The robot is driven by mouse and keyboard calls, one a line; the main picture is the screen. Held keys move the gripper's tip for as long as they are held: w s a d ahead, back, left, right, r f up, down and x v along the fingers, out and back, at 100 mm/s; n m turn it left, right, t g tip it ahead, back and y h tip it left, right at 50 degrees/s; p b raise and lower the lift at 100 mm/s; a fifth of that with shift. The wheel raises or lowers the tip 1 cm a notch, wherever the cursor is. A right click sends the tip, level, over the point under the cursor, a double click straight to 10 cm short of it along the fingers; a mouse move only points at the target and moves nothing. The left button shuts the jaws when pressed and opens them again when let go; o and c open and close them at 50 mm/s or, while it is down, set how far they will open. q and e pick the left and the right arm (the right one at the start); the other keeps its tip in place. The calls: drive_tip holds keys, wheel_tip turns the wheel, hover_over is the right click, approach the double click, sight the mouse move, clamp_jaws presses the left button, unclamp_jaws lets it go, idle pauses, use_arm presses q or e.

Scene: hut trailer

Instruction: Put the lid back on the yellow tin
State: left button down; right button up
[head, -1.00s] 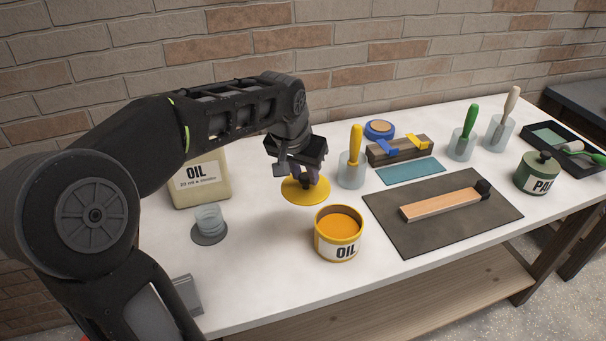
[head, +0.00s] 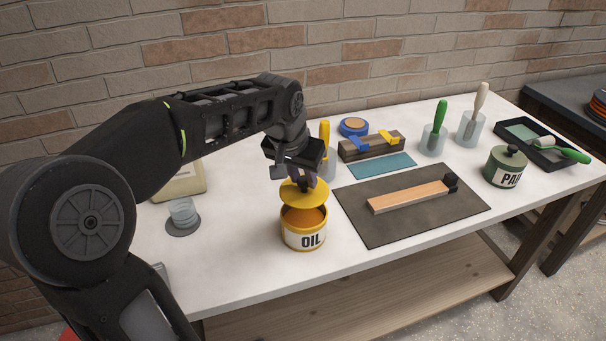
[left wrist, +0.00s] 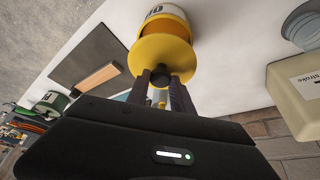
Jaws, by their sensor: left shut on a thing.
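My left gripper (head: 304,182) is shut on the dark knob of the yellow lid (head: 294,194). The lid hangs above the tin's back edge, a little tilted, and hides part of the opening. In the left wrist view the lid (left wrist: 150,56) is between the fingers and the tin (left wrist: 168,22), covering part of it. Whether lid and rim touch is not clear. My right gripper is not in view.
A yellow-handled brush (head: 324,140) stands close behind my gripper. A dark mat (head: 400,222) with a wooden strip (head: 408,197) lies to the right. The table's front edge is close to the tin.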

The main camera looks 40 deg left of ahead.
sight(302, 193)
use_arm(q)
drive_tip(key=shift+f+b, duration=1.9)
drive_tip(key=shift+f, duration=0.8)
drive_tip(key=shift+f+b, duration=0.15)
drive_tip(key=shift+b, duration=0.25)
idle(0.6)
drive_tip(key=c, duration=0.6)
unclamp_jaws()
drive_tip(key=shift+o, duration=0.2)
drive_tip(key=shift+r+p, duration=2.65)
drive_tip(key=shift+r, duration=0.9)
